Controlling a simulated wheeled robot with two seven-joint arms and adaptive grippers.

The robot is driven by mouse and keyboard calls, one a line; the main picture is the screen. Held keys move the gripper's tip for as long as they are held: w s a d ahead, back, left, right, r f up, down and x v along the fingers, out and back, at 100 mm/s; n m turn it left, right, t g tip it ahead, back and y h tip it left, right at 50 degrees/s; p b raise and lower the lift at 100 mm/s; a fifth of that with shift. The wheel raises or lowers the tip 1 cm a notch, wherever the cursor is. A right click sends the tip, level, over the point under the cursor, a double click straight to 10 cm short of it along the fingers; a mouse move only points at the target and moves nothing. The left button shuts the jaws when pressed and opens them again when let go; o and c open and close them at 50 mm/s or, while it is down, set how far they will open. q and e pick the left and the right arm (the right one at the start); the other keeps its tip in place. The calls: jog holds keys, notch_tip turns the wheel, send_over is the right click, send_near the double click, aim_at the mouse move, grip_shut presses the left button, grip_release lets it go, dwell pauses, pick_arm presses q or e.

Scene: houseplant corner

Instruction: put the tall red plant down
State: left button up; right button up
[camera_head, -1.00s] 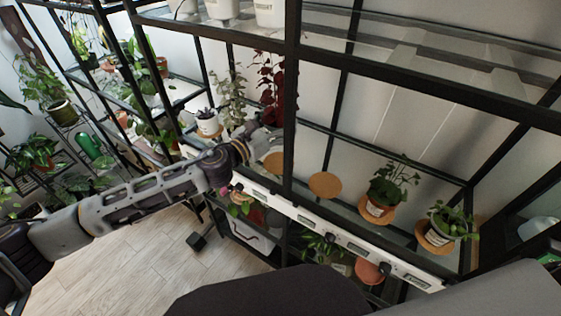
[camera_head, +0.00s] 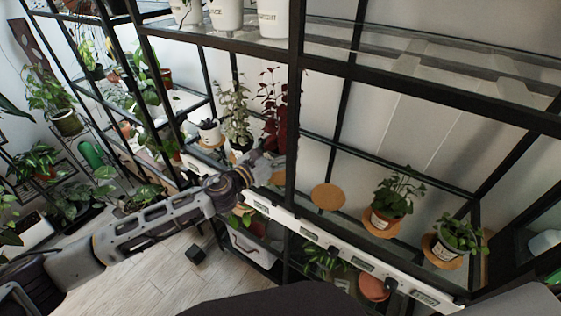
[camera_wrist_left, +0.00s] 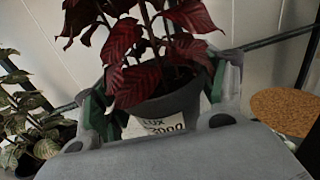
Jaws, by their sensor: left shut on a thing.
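The tall red plant (camera_head: 272,108) has dark red leaves and stands behind the black shelf post in the head view. In the left wrist view its leaves (camera_wrist_left: 150,60) rise from a dark grey pot (camera_wrist_left: 172,105) with a white label. My left gripper (camera_head: 262,160) reaches in over the shelf edge. In the left wrist view its fingers (camera_wrist_left: 160,100) are on both sides of the pot, shut on it. The pot's base is hidden, so I cannot tell whether it touches the shelf. My right gripper is not in view.
An empty round cork mat (camera_head: 328,197) lies right of the post; a cork mat (camera_wrist_left: 285,108) shows in the wrist view. Two potted plants (camera_head: 388,205) (camera_head: 452,240) stand further right on cork mats. A variegated plant (camera_head: 235,115) stands close left. The black post (camera_head: 293,120) is near my gripper.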

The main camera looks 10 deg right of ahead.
pick_arm(q)
jog(key=shift+d, duration=0.1)
jog(key=shift+f, duration=0.55)
jog(key=shift+f+b, duration=0.45)
jog(key=shift+f, duration=1.1)
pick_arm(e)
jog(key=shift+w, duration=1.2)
pick_arm(q)
jog(key=shift+f, duration=0.15)
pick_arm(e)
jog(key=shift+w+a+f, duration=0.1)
